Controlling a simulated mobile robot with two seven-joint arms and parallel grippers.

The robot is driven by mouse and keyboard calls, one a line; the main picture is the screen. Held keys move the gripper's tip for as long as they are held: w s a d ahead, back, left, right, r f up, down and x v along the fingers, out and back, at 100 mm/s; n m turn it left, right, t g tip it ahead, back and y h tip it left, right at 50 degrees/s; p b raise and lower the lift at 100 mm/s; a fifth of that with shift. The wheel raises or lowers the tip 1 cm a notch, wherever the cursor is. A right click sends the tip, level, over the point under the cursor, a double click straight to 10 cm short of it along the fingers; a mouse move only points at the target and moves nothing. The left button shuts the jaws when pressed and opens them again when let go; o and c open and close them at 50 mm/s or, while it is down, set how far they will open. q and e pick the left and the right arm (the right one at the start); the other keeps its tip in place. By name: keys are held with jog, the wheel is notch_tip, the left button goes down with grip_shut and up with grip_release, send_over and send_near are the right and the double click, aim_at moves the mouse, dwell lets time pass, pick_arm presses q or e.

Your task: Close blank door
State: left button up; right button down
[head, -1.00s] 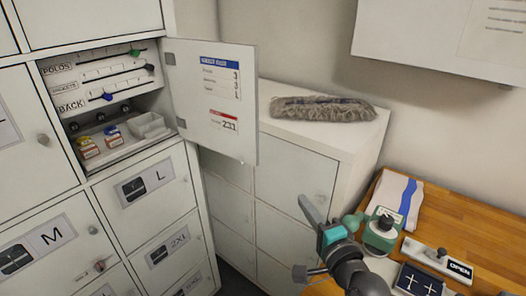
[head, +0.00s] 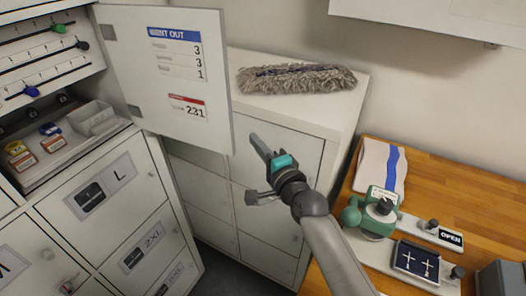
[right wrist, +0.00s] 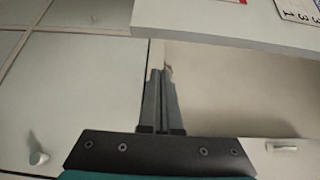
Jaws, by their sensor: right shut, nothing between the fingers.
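The open door (head: 165,75) is a white panel hinged on the tall locker at the left and swung out toward the right. Its inner face carries a blue-headed label and a red-headed label. Its outer face is hidden. My right gripper (head: 254,140) is shut and empty, just right of the door's free edge. In the right wrist view the shut fingers (right wrist: 160,85) point toward the door's lower edge (right wrist: 220,20), with no clear contact visible. The open compartment (head: 60,115) shows sliders, small coloured boxes and a white tray. My left gripper is not in view.
A low white cabinet (head: 345,100) with a grey fluffy mop head (head: 295,78) on top stands behind the gripper. A wooden counter (head: 455,165) at the right holds a folded cloth (head: 378,165), a green device (head: 375,215) and an OPEN sign (head: 450,238). Labelled doors lie below the compartment.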

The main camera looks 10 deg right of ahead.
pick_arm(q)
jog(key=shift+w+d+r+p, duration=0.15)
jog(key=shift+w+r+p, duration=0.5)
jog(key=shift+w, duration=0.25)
pick_arm(e)
jog(key=a, duration=0.3)
jog(key=shift+w+a, duration=0.25)
jog(key=shift+w, duration=0.05)
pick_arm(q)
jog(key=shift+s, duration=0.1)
